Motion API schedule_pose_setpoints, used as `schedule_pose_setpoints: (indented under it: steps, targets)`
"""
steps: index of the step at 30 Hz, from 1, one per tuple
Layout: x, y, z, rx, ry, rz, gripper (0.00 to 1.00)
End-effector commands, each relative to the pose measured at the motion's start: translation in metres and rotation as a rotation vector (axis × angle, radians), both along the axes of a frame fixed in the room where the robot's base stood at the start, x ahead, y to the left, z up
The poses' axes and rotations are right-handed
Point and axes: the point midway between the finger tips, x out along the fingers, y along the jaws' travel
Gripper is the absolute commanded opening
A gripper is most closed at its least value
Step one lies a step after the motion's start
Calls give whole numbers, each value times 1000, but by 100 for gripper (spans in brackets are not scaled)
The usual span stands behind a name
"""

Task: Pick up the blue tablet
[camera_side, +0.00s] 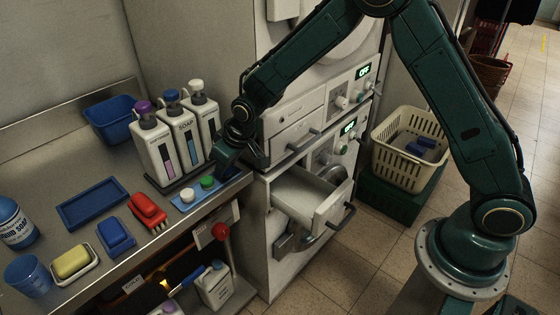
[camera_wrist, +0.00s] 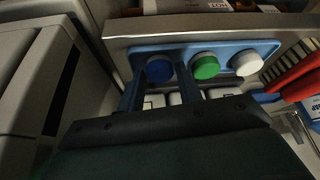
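The blue tablet (camera_wrist: 159,70) is the leftmost of three round tablets on a light blue tray in the wrist view. My gripper (camera_wrist: 160,68) is open, with one dark finger on each side of the blue tablet. I cannot tell whether either finger touches it. A green tablet (camera_wrist: 205,65) and a white tablet (camera_wrist: 246,63) sit to its right. In the side view my gripper (camera_side: 226,165) is low over the right end of the tray (camera_side: 220,191) and hides the blue tablet. The green tablet (camera_side: 207,182) and white tablet (camera_side: 187,195) show there.
Several soap dispensers (camera_side: 180,135) stand just behind the tray. A red brush (camera_side: 147,211) lies to its left, with a blue brush (camera_side: 115,236) and a yellow sponge (camera_side: 72,261) farther left. An open drawer (camera_side: 310,195) juts out to the right, below counter height.

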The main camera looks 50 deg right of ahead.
Motion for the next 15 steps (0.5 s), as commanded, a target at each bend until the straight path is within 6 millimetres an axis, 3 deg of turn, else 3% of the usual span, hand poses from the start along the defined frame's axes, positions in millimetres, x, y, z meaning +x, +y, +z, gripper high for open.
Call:
schedule_pose_setpoints:
  steps: [13,15]
  targets:
    - [0,0,0,0,-1,0,35]
    - [0,0,0,0,-1,0,23]
